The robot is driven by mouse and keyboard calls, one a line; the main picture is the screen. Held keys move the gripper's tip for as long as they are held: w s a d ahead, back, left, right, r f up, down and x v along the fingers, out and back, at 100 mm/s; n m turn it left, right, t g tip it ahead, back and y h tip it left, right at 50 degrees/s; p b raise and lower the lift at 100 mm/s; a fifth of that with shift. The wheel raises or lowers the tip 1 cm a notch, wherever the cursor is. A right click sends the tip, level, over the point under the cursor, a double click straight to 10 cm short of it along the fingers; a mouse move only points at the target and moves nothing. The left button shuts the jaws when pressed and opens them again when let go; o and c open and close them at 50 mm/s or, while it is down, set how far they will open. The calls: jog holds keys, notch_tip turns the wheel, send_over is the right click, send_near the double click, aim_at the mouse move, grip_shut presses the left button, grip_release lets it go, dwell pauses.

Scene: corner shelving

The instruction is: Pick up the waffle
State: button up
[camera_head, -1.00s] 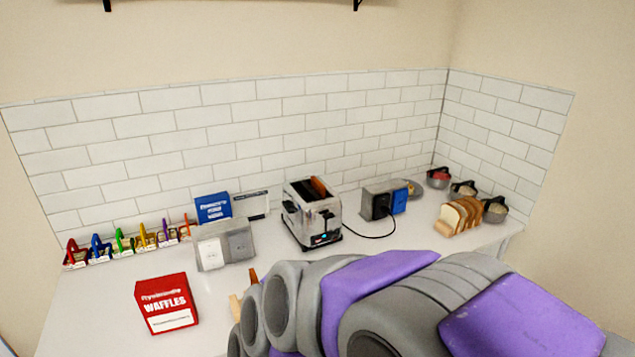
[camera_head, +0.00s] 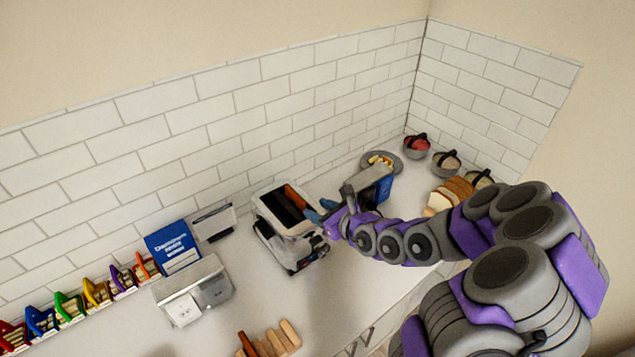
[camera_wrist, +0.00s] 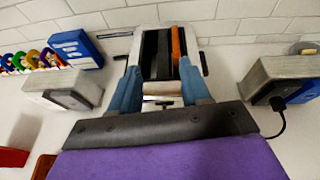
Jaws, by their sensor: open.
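The waffle, an orange-brown slab (camera_head: 296,196), stands in one slot of the silver toaster (camera_head: 275,228). In the wrist view the waffle (camera_wrist: 176,45) sticks up in the right slot of the toaster (camera_wrist: 187,11), and the other slot looks dark. My gripper (camera_head: 322,211) is at the right side of the toaster in the head view. In the wrist view my gripper (camera_wrist: 160,66) has its two blue fingers apart, spread across the toaster's near end, with the waffle beyond and nearer the right finger. Nothing is between the fingers. The waffle's lower part is hidden in the slot.
A grey outlet box (camera_head: 195,290) and a blue box (camera_head: 172,247) stand left of the toaster. Another outlet box (camera_wrist: 285,78) with a cord is on its right. Sliced bread (camera_head: 447,194) and bowls (camera_head: 417,146) are farther right. A wooden rack (camera_head: 268,340) lies in front.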

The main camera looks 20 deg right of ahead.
jog(key=d+f+m+h, duration=0.1)
jog(key=d+m, duration=0.1)
jog(key=d, duration=0.1)
send_near(296, 193)
jog(key=w+f, duration=0.1)
jog(key=w+a+f, duration=0.1)
jog(key=w, duration=0.1)
jog(key=shift+f+n, duration=0.2)
jog(key=shift+n, duration=0.1)
jog(key=shift+w+a+f, duration=0.15)
jog(key=shift+w+a, duration=0.5)
jog(key=p+x, duration=0.1)
jog(key=x, duration=0.3)
jog(key=shift+a, duration=0.1)
jog(key=shift+w+f, duration=0.2)
jog(key=shift+w, duration=0.25)
jog(key=shift+d, duration=0.3)
